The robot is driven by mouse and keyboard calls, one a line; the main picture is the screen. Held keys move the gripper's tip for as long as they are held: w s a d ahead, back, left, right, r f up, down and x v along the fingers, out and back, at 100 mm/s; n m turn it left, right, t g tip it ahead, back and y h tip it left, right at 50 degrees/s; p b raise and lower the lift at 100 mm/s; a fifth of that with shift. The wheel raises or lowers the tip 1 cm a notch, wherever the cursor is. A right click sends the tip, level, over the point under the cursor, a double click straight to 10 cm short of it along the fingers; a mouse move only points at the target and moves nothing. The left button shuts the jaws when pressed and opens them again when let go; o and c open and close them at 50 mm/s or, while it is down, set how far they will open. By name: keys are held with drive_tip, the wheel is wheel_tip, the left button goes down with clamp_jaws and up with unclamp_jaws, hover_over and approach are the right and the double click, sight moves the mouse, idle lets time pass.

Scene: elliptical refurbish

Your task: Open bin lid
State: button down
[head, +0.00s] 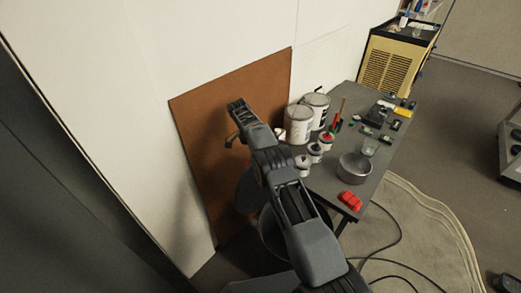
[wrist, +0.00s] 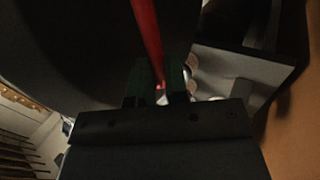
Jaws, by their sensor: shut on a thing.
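In the head view a dark rounded panel (head: 248,190), which looks like the bin lid, stands tilted in front of the brown board. A dark round bin (head: 268,232) is below it, partly hidden by my arm. In the wrist view a large dark curved surface (wrist: 65,45) fills the upper left. My gripper (wrist: 160,88) shows green inner pads shut on a thin red bar (wrist: 147,35) that runs up out of the picture. I cannot tell whether the bar is joined to the lid. My fingertips are not clear in the head view.
A grey table (head: 327,183) right of the bin holds white cans (head: 299,124), a metal bowl (head: 355,167), a red object (head: 350,201) and small tools. The brown board (head: 195,120) leans on the wall behind. Cables lie on the floor at the lower right.

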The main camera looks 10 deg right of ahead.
drive_tip(key=shift+f, duration=0.55)
drive_tip(key=c, duration=1.3)
unclamp_jaws()
drive_tip(key=shift+w+d, duration=0.1)
drive_tip(key=shift+c, duration=0.2)
drive_tip(key=shift+o, duration=1.1)
drive_tip(key=shift+r, duration=0.2)
drive_tip(key=shift+r, duration=0.1)
drive_tip(key=s+r+b, duration=0.1)
drive_tip(key=s+r, duration=0.1)
drive_tip(key=r, duration=0.1)
drive_tip(key=s+r+b, duration=0.1)
drive_tip(key=r+b, duration=0.1)
drive_tip(key=r, duration=0.1)
drive_tip(key=s+r+b, duration=0.1)
drive_tip(key=s+r, duration=0.1)
drive_tip(key=shift+s+r+b, duration=0.3)
drive_tip(key=shift+r+b, duration=0.05)
drive_tip(key=shift+r, duration=0.05)
drive_tip(key=s+r+b, duration=0.2)
drive_tip(key=s+r, duration=0.2)
drive_tip(key=s, duration=0.4)
drive_tip(key=shift+s+d+b, duration=0.2)
drive_tip(key=shift+s+b, duration=0.05)
drive_tip(key=shift+b, duration=0.1)
